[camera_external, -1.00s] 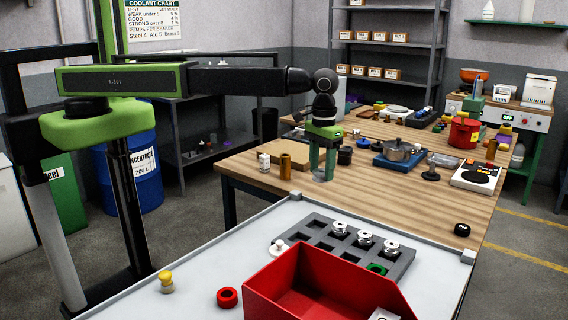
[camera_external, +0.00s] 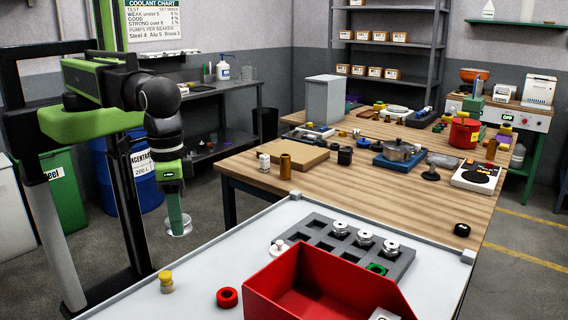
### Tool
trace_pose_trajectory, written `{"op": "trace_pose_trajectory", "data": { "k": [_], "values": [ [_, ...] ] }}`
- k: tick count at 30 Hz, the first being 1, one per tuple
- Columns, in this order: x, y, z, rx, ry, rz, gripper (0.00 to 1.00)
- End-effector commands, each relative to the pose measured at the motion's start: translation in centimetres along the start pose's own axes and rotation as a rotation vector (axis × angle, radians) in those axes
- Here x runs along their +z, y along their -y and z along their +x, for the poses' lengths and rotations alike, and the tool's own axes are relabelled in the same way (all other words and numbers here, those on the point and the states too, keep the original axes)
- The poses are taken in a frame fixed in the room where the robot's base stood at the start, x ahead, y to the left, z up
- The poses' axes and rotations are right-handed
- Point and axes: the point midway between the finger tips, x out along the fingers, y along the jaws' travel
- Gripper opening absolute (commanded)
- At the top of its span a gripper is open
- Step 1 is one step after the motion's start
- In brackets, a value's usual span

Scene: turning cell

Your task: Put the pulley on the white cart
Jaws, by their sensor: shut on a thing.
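My gripper (camera_external: 177,214) hangs pointing down at left centre, its green fingers shut on a pale grey, round, flanged piece that looks like the pulley (camera_external: 179,229). The pulley's upper part is hidden by the fingers. In the picture it shows against the floor, left of the wooden table and beyond the cart's far left edge. The white cart (camera_external: 225,264) fills the foreground, with a low grey rim. I cannot tell the pulley's exact height above the cart.
On the cart are a grey pocketed tray (camera_external: 310,227) with several silver pieces, a red bin (camera_external: 262,288), a red ring (camera_external: 227,297), a yellow-topped piece (camera_external: 166,282) and a white knob-like piece (camera_external: 278,247). The cart's left part has bare room. The wooden table (camera_external: 420,215) holds many items.

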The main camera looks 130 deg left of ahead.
Motion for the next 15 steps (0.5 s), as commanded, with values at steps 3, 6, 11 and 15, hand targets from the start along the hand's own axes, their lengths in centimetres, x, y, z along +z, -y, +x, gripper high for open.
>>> {"op": "trace_pose_trajectory", "data": {
  "k": [3,6,11,15],
  "values": [
    [0.4,-0.2,0.0,0.000,0.000,0.008,0.05],
    [-0.4,-0.2,0.7,0.000,0.000,0.005,0.05],
    [-4.2,-0.1,3.5,0.000,0.000,0.002,0.05],
    [-7.9,0.2,5.7,0.000,0.000,0.002,0.05]
  ]
}}
